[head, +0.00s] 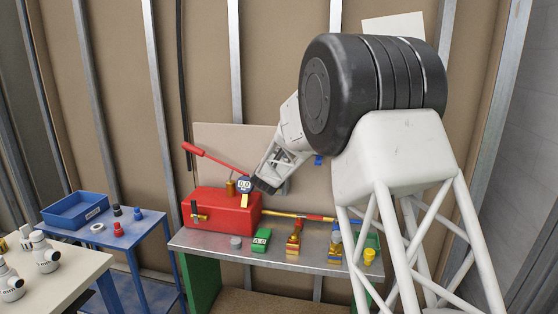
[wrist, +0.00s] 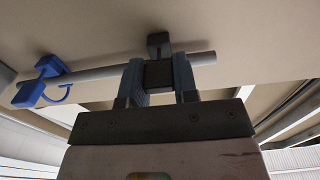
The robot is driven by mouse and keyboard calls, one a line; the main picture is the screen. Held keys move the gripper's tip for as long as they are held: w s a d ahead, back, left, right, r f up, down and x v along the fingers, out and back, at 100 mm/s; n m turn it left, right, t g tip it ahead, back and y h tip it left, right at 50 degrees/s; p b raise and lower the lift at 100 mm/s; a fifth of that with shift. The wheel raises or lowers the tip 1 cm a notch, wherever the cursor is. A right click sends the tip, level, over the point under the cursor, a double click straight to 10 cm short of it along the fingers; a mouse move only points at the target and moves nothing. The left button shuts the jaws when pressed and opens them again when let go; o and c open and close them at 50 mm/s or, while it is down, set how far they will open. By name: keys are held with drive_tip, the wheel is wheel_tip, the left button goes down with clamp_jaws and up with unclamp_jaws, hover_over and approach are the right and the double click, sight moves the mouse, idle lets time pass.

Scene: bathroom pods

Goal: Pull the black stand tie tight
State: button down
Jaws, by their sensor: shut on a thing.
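In the wrist view, the black stand tie (wrist: 158,42) shows as a dark block at a grey pipe, with another dark part (wrist: 158,74) between my fingertips. My gripper (wrist: 160,80) is shut on this dark part. The pipe (wrist: 205,58) runs across just beyond the fingertips. In the head view my gripper (head: 267,182) is at the back panel, above the red toolbox's right end. The tie cannot be made out there, and I cannot tell how tight it is.
A blue tie (wrist: 40,82) with a curved tail is on the pipe's left part; a blue piece (head: 318,160) shows right of my gripper. The red toolbox (head: 225,213), a gauge (head: 244,184) and a red-handled lever (head: 208,155) are close by. The grey bench (head: 205,243) holds several small fittings.

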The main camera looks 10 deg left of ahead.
drive_tip(key=shift+s, duration=2.2)
drive_tip(key=c, duration=0.9)
unclamp_jaws()
drive_tip(key=shift+s, duration=0.1)
drive_tip(key=shift+s, duration=3.85)
